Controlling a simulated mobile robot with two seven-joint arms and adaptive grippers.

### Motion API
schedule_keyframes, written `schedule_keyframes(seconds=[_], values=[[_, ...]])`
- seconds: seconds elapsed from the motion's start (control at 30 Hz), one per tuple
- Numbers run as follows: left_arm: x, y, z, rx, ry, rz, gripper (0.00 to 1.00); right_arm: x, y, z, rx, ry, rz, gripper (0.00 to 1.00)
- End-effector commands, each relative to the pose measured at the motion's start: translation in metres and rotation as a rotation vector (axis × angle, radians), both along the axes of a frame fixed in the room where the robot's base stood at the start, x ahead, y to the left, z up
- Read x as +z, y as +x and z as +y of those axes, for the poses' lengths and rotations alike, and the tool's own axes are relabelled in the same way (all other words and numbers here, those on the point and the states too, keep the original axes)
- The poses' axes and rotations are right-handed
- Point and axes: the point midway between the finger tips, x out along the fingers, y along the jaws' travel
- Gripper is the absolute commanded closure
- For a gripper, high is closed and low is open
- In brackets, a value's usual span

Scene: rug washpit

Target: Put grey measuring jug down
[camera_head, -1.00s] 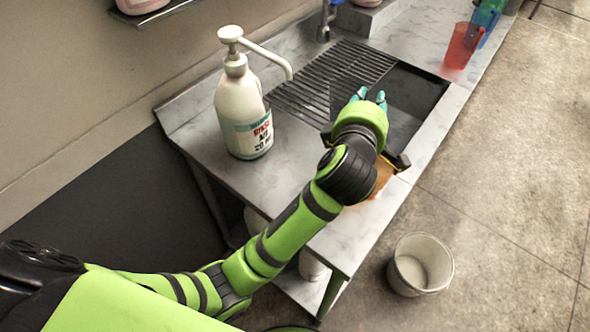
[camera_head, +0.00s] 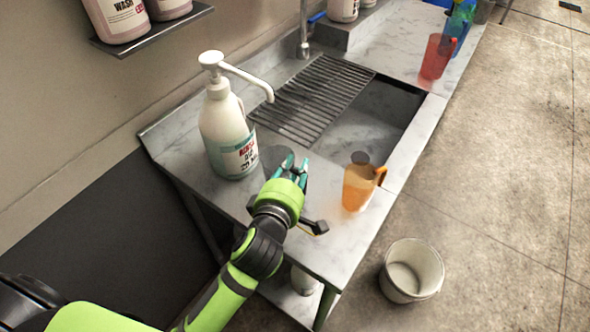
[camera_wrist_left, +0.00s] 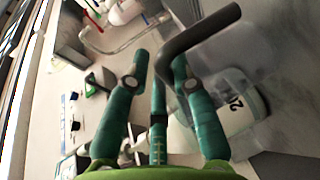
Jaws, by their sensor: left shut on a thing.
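The grey measuring jug (camera_head: 270,157) shows partly behind my left gripper (camera_head: 290,168), over the near part of the marble counter (camera_head: 300,236), just right of the white pump bottle (camera_head: 229,140). My left gripper is shut on the jug. In the left wrist view the jug's dark grey handle (camera_wrist_left: 198,44) runs between the teal fingers (camera_wrist_left: 165,82). Much of the jug is hidden by the gripper in the head view, and I cannot tell whether its base touches the counter. My right gripper is not in view.
An orange jug (camera_head: 357,188) stands on the counter right of my gripper, by the front edge. The sink (camera_head: 372,120) and its drain grille (camera_head: 318,95) lie behind. A red jug (camera_head: 434,58) stands farther back. A white bucket (camera_head: 411,270) is on the floor.

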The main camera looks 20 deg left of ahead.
Motion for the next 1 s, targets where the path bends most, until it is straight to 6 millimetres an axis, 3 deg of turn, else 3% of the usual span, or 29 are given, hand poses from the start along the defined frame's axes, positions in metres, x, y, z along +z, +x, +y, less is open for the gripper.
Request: schedule_keyframes(seconds=[0.4,0.43,0.47,0.83,1.0], values=[[-0.009,0.0,0.0,-0.001,0.002,-0.002,1.0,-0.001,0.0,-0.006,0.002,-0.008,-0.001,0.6],[-0.008,0.0,0.0,0.0,0.001,-0.002,0.63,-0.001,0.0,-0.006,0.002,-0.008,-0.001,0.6],[-0.008,0.0,0.0,0.0,0.001,-0.002,0.51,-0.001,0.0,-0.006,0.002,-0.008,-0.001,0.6],[-0.006,0.0,0.0,0.0,0.0,-0.002,0.51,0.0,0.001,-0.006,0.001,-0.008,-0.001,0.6],[-0.004,-0.02,0.0,-0.002,0.002,-0.001,0.51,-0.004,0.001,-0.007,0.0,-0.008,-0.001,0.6]])
